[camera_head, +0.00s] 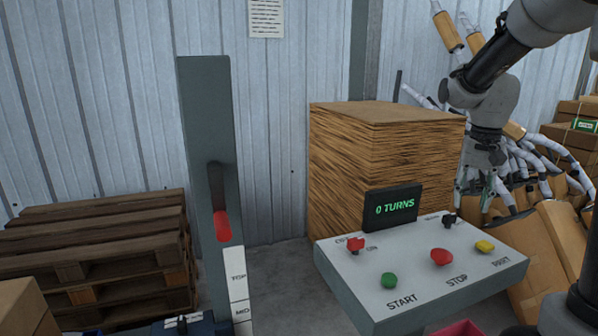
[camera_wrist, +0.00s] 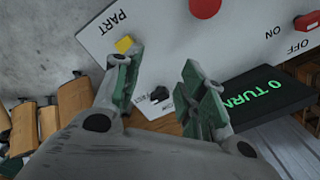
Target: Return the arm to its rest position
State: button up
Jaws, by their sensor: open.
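My gripper (camera_head: 478,186) hangs pointing down at the right in the head view, at the back right of the control panel (camera_head: 345,268). In the wrist view my gripper (camera_wrist: 165,92) is open, its two green-padded fingers apart with nothing held between them. A black knob (camera_wrist: 160,95) on the panel shows in the gap between the fingers, and a yellow button (camera_wrist: 124,44) is beside the left finger. My arm's upper links reach in from the top right of the head view.
The panel carries a "0 TURNS" display (camera_head: 393,208), a red switch (camera_head: 355,245), a green START button (camera_head: 389,281) and a red STOP button (camera_head: 441,257). A lever post (camera_head: 205,110) and pallets (camera_head: 95,245) are left. Mufflers and boxes crowd the right.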

jog(key=s+a+r+n+t, duration=0.2)
jog(key=s, duration=0.8)
jog(key=s+a+r+n+t, duration=0.2)
jog(key=s+n, duration=0.1)
jog(key=s, duration=0.8)
jog(key=shift+a+n, duration=0.3)
jog(key=shift+a, duration=0.1)
